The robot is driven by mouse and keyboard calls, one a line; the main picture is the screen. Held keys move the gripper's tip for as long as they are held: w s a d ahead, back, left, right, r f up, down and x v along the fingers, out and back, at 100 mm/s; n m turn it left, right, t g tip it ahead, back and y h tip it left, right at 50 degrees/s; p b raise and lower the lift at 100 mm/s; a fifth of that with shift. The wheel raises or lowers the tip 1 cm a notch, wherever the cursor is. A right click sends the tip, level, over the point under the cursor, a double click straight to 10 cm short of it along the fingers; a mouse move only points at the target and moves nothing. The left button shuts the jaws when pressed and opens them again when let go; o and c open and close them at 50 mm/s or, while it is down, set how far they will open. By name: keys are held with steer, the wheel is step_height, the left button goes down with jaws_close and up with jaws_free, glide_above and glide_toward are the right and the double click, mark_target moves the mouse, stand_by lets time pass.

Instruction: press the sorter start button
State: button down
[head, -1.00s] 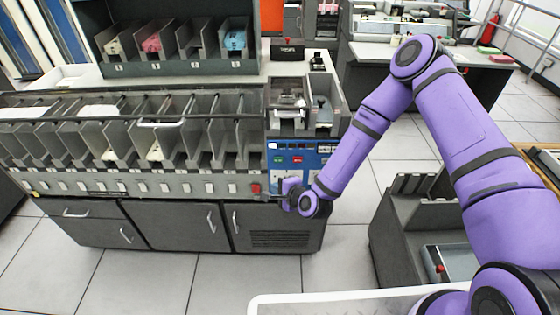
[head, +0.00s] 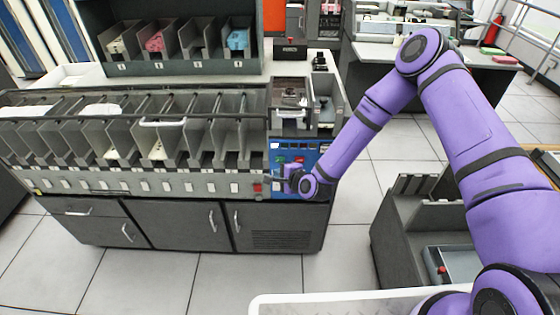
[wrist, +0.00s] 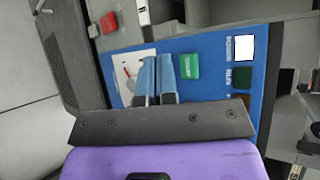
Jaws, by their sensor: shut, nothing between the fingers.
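A green button (wrist: 190,66) sits on the sorter's blue control panel (wrist: 205,45) in the wrist view. In the head view the green button (head: 280,160) shows small on the blue panel (head: 308,150), left of a red button (head: 299,160). Which button is the start button cannot be read. My gripper (wrist: 157,62) is shut and empty, its fingertips over the panel just left of the green button in the wrist view. In the head view my gripper (head: 274,179) is at the panel's lower part. Whether the fingertips touch the panel cannot be told.
A separate red square button (head: 258,188) is at the right end of the sorter's lower strip; it also shows in the wrist view (wrist: 108,22). Card pockets (head: 160,140) fill the sorter's left. A grey cabinet (head: 405,215) stands right of open floor.

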steer(key=shift+w, duration=1.25)
steer(key=shift+w, duration=0.1)
stand_by(1.1)
steer(key=shift+w, duration=0.35)
steer(key=shift+w, duration=0.5)
stand_by(0.7)
steer(key=shift+s, duration=3.4)
